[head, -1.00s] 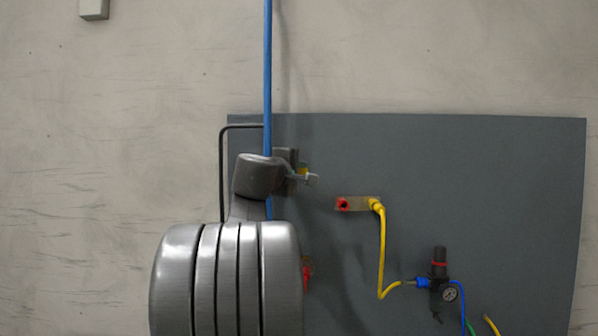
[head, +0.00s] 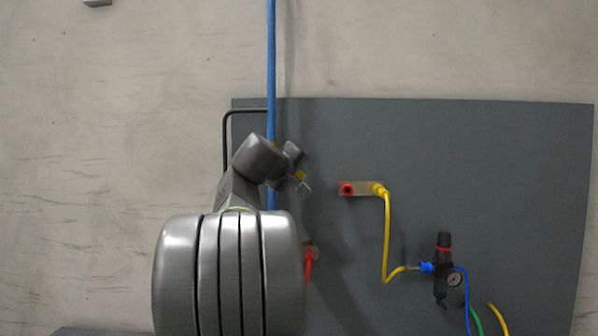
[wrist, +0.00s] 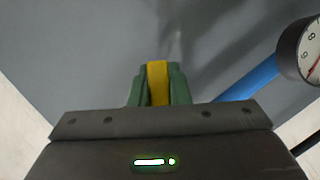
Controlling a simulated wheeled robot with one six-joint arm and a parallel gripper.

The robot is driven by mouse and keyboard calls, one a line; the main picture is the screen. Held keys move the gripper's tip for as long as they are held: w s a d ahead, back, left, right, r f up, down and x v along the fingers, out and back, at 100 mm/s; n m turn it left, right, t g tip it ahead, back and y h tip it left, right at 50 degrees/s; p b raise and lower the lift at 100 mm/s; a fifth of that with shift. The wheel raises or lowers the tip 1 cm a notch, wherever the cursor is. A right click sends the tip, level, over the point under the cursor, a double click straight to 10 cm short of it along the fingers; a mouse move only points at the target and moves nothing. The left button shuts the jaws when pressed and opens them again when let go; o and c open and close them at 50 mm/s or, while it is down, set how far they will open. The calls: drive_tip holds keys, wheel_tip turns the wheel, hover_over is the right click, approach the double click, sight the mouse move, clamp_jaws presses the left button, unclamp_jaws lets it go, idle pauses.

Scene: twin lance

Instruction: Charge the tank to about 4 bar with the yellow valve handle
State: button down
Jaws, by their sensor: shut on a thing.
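My gripper (head: 303,181) is in front of the left part of the grey panel (head: 450,150), close to the blue pipe (head: 271,60). In the wrist view my gripper (wrist: 158,88) is shut on the yellow valve handle (wrist: 157,78), which sits between its green finger pads. In the head view only a small bit of the yellow handle (head: 300,175) shows at the fingers; my arm hides the rest and the valve body. A white round gauge (wrist: 308,50) shows at the right edge of the wrist view, cut off, with a red needle; its reading is unclear. The tank cannot be made out.
A red fitting on a small plate (head: 362,189) with a yellow hose (head: 386,240) lies right of my gripper. A dark regulator with a small gauge (head: 454,280) is lower right. A red part (head: 309,262) shows beside my arm. The upper right panel is bare.

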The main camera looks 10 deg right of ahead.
idle(0.4)
drive_tip(key=c, duration=1.4)
unclamp_jaws()
drive_tip(key=shift+a, duration=0.1)
drive_tip(key=shift+o, duration=0.2)
drive_tip(key=b+v, duration=0.3)
drive_tip(key=v, duration=1)
drive_tip(key=shift+s+a, duration=0.25)
drive_tip(key=shift+s, duration=0.1)
drive_tip(key=p+x, duration=0.3)
drive_tip(key=x, duration=1.1)
